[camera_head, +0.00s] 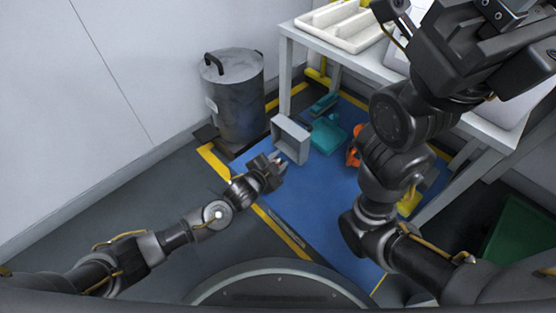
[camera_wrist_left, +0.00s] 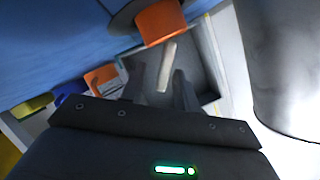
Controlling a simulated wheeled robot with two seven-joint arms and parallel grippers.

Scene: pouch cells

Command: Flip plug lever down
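My left gripper (camera_head: 277,162) is low over the floor, at the near left side of a grey open box (camera_head: 291,139). In the left wrist view its two dark fingers (camera_wrist_left: 159,88) stand apart. A pale bar (camera_wrist_left: 167,66) shows between and beyond them; I cannot tell whether they touch it. An orange part (camera_wrist_left: 160,22) sits at the bar's far end, beside a dark round part. Which of these is the plug lever is not clear. My right arm rises at the right of the head view; its fingers cannot be made out.
A grey metal bin (camera_head: 236,95) stands behind left of the box. A white table (camera_head: 345,42) with a cream tray (camera_head: 345,22) is at the back right. A teal dustpan (camera_head: 327,134) and an orange item (camera_head: 353,152) lie on the blue floor.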

